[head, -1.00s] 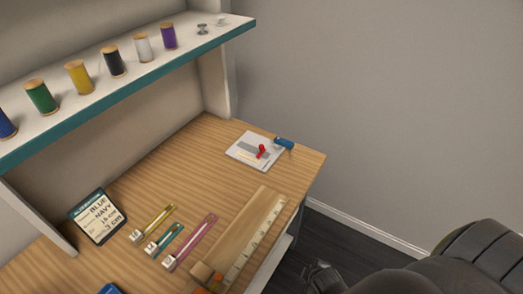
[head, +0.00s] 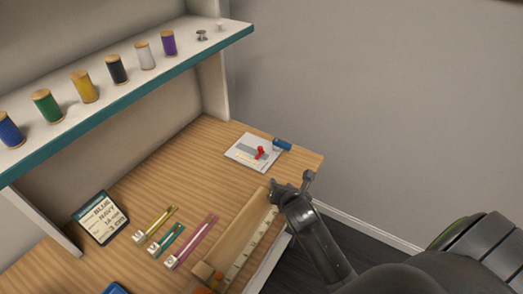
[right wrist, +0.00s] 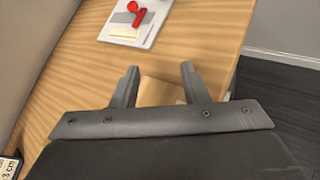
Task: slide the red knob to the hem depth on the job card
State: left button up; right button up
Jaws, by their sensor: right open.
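The job card (head: 100,217) leans at the left of the desk and reads BLUE, NAVY, a blurred cm line and 3 cm. A wooden gauge (head: 239,228) with a pale numbered scale (head: 252,243) lies along the desk's front edge. A small wooden block (head: 203,271) and an orange-red piece (head: 217,277) sit at its near end; I cannot tell whether that piece is the knob. A red knob-like piece (head: 260,153) sits on a white plate (head: 241,150), also visible in the right wrist view (right wrist: 133,11). My right gripper (head: 291,183) is open and empty above the gauge's far end.
Three coloured strips, yellow (head: 158,222), teal (head: 168,239) and pink (head: 194,241), lie left of the gauge. A blue object (head: 282,145) is beside the plate. A shelf (head: 130,72) with thread spools overhangs the desk's back.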

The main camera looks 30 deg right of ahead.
aim_at(261, 149)
jog(key=w+d+f+n, duration=0.1)
jog(key=w, duration=0.5)
jog(key=w+f+n+t+b, duration=0.1)
jog(key=w+n, duration=0.1)
jog(key=w, duration=0.3)
jog(key=w+d+n+b, duration=0.1)
jog(key=w+n, duration=0.1)
jog(key=w, duration=0.4)
jog(key=shift+w+d+f, duration=0.3)
jog(key=shift+d+f, duration=0.05)
jog(key=shift+f, duration=0.05)
jog(key=shift+w+d+f+t+b, duration=0.15)
jog(key=shift+w+f+b, duration=0.1)
jog(key=shift+w, duration=0.25)
jog(key=shift+w+d+f+t+b, duration=0.15)
jog(key=shift+w+b, duration=0.1)
jog(key=shift+w, duration=0.2)
jog(key=shift+r, duration=0.1)
grip_shut()
